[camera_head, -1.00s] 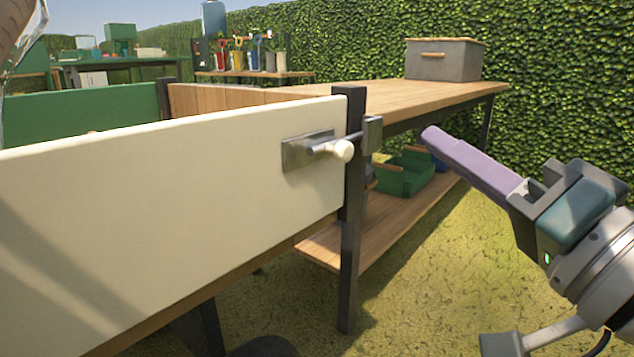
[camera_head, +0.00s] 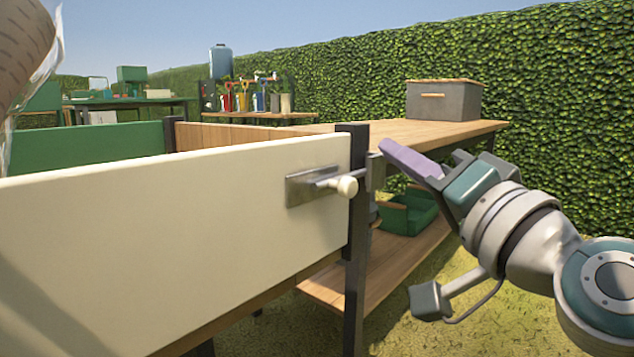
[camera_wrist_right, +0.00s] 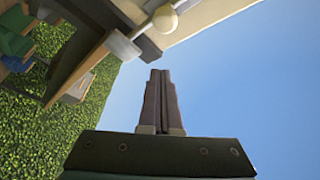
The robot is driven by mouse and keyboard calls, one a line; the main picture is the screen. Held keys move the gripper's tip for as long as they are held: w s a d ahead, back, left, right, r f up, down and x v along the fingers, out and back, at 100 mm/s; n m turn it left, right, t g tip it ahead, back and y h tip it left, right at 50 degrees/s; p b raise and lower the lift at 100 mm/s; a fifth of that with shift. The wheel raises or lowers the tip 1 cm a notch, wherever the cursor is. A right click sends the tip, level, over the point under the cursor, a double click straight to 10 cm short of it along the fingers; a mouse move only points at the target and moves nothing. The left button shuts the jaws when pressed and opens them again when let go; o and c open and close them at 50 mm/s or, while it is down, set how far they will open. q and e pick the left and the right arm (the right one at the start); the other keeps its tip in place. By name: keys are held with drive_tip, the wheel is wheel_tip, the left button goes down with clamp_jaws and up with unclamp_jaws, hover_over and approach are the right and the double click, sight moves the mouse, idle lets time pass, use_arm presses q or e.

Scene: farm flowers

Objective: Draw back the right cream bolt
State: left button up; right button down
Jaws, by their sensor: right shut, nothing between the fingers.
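The right cream bolt (camera_head: 333,184) sits on a metal plate near the right end of the cream panel (camera_head: 180,215). Its round cream knob points outward, and its bar reaches toward the dark corner post (camera_head: 353,200). My right gripper (camera_head: 388,148) is shut and empty, just right of the post and a little above the bolt's height, apart from the knob. In the right wrist view its purple fingers (camera_wrist_right: 161,75) are together, and the bolt's knob (camera_wrist_right: 165,20) shows just beyond their tips. My left gripper is not in view.
A wooden bench (camera_head: 420,132) with a grey box (camera_head: 444,100) stands behind. A green tray (camera_head: 408,213) rests on its lower shelf. A blurred pot-like thing (camera_head: 22,50) is close at the upper left. Grass lies open at the right.

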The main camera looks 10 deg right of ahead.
sight(352, 186)
drive_tip(key=a, duration=0.1)
drive_tip(key=a+f+b, duration=0.2)
drive_tip(key=shift+w+f, duration=0.25)
drive_tip(key=s+a+p, duration=0.1)
drive_tip(key=s+a, duration=0.1)
drive_tip(key=a, duration=0.1)
drive_tip(key=shift+s+r, duration=0.1)
drive_tip(key=shift+s, duration=0.05)
drive_tip(key=shift+s+a, duration=0.1)
idle(0.3)
